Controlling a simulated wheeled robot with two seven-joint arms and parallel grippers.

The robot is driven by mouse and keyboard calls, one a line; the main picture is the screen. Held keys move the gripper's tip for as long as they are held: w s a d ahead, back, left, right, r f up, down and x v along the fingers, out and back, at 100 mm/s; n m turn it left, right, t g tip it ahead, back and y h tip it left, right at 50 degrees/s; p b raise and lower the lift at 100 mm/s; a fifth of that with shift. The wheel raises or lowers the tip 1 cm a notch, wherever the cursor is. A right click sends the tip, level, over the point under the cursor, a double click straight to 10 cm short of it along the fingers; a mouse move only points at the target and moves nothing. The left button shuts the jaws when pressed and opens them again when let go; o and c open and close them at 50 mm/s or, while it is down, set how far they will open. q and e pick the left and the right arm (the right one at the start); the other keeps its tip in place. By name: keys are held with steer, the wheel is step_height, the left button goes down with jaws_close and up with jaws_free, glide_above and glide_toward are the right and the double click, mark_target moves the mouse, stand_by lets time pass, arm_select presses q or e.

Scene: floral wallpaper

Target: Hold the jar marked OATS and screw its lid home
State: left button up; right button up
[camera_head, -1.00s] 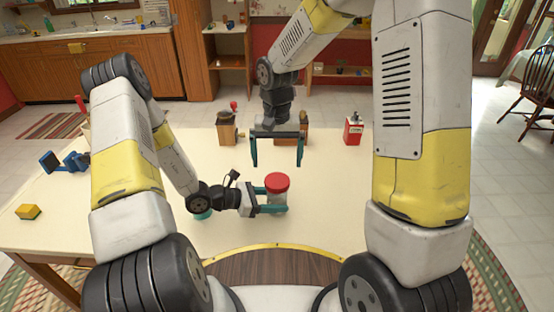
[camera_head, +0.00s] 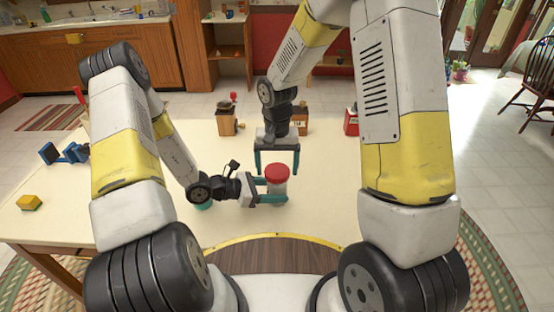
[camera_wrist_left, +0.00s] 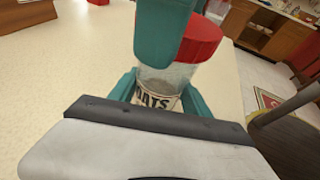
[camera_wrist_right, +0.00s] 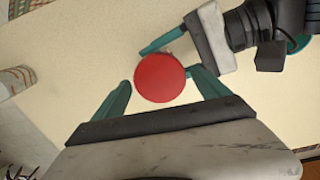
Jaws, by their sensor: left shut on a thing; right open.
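The OATS jar (camera_head: 278,190) is clear and stands upright on the table, with a red lid (camera_head: 277,173) on its top. Its label (camera_wrist_left: 156,99) shows in the left wrist view, partly hidden by a teal finger. My left gripper (camera_head: 272,198) is shut on the jar's body from the left. My right gripper (camera_head: 277,171) is open and points down, its fingers just behind or around the lid. In the right wrist view the lid (camera_wrist_right: 160,78) lies between and a little beyond the two open fingertips (camera_wrist_right: 160,75). I cannot tell whether the lid is fully seated.
A wooden grinder (camera_head: 226,122), another wooden box (camera_head: 300,120) and a red canister (camera_head: 351,122) stand along the far edge. A blue object (camera_head: 68,154) and a yellow block (camera_head: 30,202) lie at the left. The table right of the jar is clear.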

steer(key=shift+f, duration=0.25)
steer(key=n, duration=0.5)
steer(key=shift+n, duration=0.4)
steer(key=shift+c, duration=0.4)
steer(key=c, duration=0.9)
steer(key=m, duration=0.6)
steer(key=shift+c, duration=0.2)
steer(key=m, duration=0.6)
steer(key=shift+m, duration=0.4)
